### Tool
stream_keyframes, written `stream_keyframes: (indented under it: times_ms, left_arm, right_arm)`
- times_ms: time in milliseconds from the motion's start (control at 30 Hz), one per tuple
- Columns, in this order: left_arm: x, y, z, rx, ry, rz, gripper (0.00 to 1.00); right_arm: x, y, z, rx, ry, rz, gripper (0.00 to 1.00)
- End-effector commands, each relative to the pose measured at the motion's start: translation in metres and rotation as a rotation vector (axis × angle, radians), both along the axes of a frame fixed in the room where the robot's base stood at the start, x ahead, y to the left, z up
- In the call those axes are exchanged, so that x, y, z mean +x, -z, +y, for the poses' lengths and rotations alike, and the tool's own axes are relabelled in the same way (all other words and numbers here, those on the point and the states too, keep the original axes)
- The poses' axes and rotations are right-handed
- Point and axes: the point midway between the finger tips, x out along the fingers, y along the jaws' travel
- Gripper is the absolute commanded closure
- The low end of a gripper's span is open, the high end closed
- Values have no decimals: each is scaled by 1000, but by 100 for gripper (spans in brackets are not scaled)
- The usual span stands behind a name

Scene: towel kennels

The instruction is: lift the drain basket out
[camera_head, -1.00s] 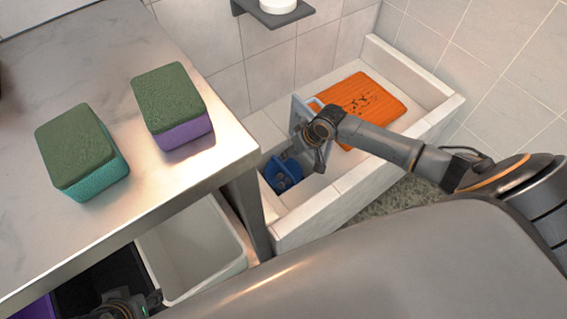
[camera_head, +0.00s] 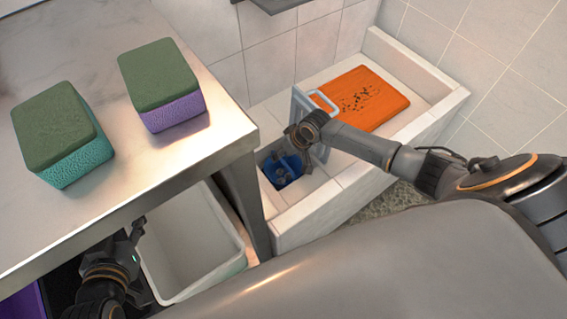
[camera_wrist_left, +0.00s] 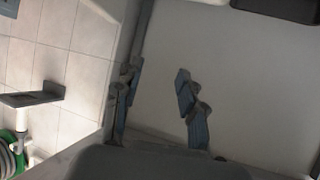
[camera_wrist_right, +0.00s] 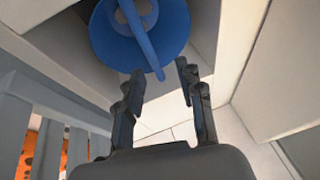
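The blue drain basket (camera_head: 277,173) sits low in the near end of the pale tiled trough. In the right wrist view the round blue basket (camera_wrist_right: 108,42) has a blue bar handle (camera_wrist_right: 138,34) across it. My right gripper (camera_head: 292,153) is above the basket, pointing down. Its fingers (camera_wrist_right: 160,76) are apart, with nothing between them, and the handle's end appears near them. I cannot tell the gap in depth. My left gripper (camera_head: 132,230) is by the white bin below the table edge. Its fingers (camera_wrist_left: 156,78) are apart and empty.
A grey slatted panel (camera_head: 323,103) stands upright beside my right gripper. An orange mat (camera_head: 372,97) with dark specks lies in the tiled trough (camera_head: 335,203). Two sponge-like blocks, teal (camera_head: 80,162) and purple (camera_head: 175,112), sit on the table (camera_head: 70,50). The white bin (camera_head: 185,290) stands below.

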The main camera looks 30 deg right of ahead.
Motion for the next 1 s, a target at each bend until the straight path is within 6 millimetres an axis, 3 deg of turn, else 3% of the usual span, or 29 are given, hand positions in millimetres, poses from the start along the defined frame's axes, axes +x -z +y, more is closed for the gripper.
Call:
stream_keyframes:
  times_ms: [300,600,933,967,1000]
  left_arm:
    - [29,-56,-16,-83,23,-343,60]
    - [33,-105,-24,-149,38,-601,60]
    - [32,-114,-25,-159,40,-640,60]
    - [32,-114,-25,-159,40,-640,60]
    - [32,-114,-25,-159,40,-640,60]
  right_arm:
    - [10,23,0,0,0,1,63]
    - [18,40,5,1,0,0,63]
    - [18,41,5,0,-1,1,63]
    - [18,41,5,0,-1,1,65]
    - [18,41,5,0,-1,1,73]
